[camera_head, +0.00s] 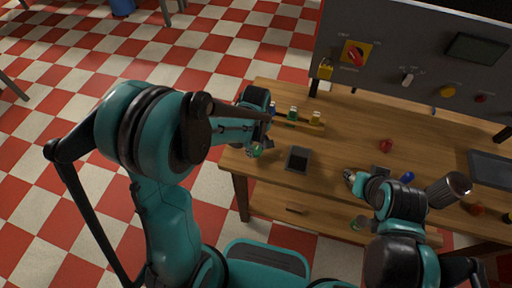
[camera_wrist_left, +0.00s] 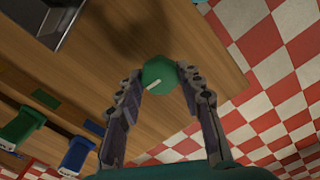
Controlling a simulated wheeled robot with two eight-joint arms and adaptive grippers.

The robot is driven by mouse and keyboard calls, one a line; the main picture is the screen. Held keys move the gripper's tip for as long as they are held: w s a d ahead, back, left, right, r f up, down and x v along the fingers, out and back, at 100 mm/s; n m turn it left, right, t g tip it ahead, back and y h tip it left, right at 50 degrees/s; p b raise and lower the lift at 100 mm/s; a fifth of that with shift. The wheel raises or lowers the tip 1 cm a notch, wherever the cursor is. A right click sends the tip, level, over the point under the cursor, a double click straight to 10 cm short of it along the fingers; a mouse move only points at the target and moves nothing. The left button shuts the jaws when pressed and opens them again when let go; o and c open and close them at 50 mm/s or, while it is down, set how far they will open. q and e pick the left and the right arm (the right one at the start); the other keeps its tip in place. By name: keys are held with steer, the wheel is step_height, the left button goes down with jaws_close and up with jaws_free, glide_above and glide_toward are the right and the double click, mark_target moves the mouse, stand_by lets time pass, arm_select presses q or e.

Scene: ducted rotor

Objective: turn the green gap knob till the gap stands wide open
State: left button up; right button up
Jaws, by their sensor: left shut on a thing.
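The green knob (camera_wrist_left: 160,74) is a faceted green piece with a pale mark on its face, seen between the fingers in the left wrist view. My left gripper (camera_wrist_left: 163,78) is shut on it, one finger on each side. In the head view the green knob (camera_head: 257,151) shows small at the table's left end, partly hidden by my left gripper (camera_head: 258,143). My right gripper (camera_head: 350,177) is low over the table's middle, and its jaws are too small to judge. How wide the gap stands cannot be told.
A dark square tray (camera_head: 297,158) lies right of the knob. Coloured blocks (camera_head: 292,113) stand on a rail behind it. A red piece (camera_head: 385,145), a blue piece (camera_head: 407,177) and a dark cup (camera_head: 449,188) are to the right. A grey panel (camera_head: 400,50) rises behind.

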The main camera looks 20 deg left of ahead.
arm_select(q)
steer(key=shift+m, duration=0.3)
steer(key=m, duration=0.3)
steer(key=shift+m+b, duration=0.3)
steer(key=shift+m, duration=0.1)
steer(key=m, duration=1)
steer(key=shift+m+b, duration=0.4)
steer(key=shift+m, duration=2.3)
steer(key=o, duration=1.2)
steer(key=shift+c, duration=0.2)
